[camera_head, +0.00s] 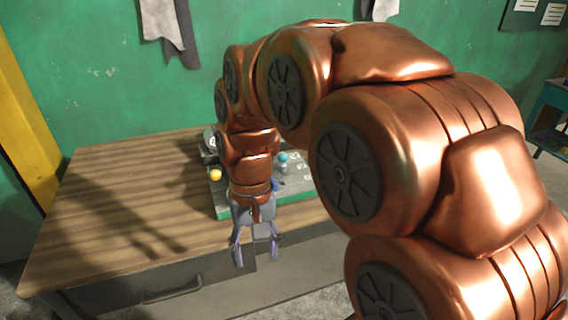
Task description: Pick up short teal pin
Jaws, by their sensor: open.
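A teal-topped pin (283,158) shows on the board (222,212), just right of my wrist. It is small in the view, and I cannot tell its full height or whether it is the short one. The grey board with a green edge lies on the wooden table, and my arm hides much of it. My gripper (256,256) is open and empty. It points down at the table's front edge, in front of the board and apart from the teal pin.
A yellow ball-like top (215,175) shows at the board's left side. A blue piece (277,186) is partly hidden by my wrist. The left of the wooden table (120,205) is clear. A drawer handle (173,290) juts from the table's front.

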